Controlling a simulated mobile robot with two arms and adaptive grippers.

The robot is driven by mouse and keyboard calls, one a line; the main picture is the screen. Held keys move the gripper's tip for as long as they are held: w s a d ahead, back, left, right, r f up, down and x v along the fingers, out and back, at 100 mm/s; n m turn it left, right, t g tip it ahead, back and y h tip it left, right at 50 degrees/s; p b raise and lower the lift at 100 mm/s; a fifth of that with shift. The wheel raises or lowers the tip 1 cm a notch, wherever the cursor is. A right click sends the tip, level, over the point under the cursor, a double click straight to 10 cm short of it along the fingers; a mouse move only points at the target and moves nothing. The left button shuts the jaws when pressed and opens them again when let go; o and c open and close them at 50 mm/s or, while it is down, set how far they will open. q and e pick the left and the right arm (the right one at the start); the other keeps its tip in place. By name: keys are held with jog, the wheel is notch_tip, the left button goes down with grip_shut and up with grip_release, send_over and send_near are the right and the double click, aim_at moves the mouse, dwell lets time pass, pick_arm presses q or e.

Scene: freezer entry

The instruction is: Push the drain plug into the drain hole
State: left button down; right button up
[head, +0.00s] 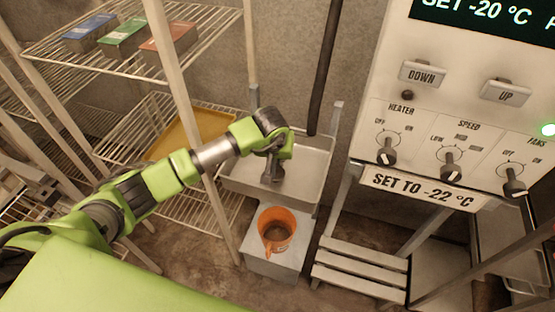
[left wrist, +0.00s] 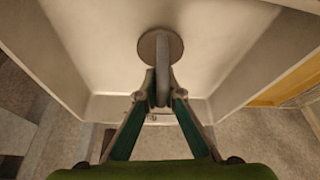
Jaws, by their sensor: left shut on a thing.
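The drain plug (left wrist: 148,48) is a grey-brown round disc with an upright grey grip. My left gripper (left wrist: 162,100) is shut on that grip, with a finger on each side. In the head view my left gripper (head: 272,176) reaches down into the pale basin (head: 312,160), which also shows in the left wrist view (left wrist: 100,45). The disc is over or on the basin floor; I cannot tell whether it touches. No drain hole is visible; the plug may hide it. My right gripper is not in view.
An orange bucket (head: 275,230) stands on a grey block below the basin. A wire shelf with boxes (head: 122,38) and a yellow tray (head: 195,131) is at the left. A control panel (head: 455,110) is at the right, above a slatted step (head: 360,268).

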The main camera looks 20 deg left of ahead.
pick_arm(q)
jog(key=shift+f+b, duration=0.1)
jog(key=shift+b, duration=0.2)
dwell(0.6)
jog(key=shift+f+b, duration=1.2)
jog(key=shift+b, duration=0.2)
dwell(1.5)
jog(key=c, duration=2.1)
grip_release()
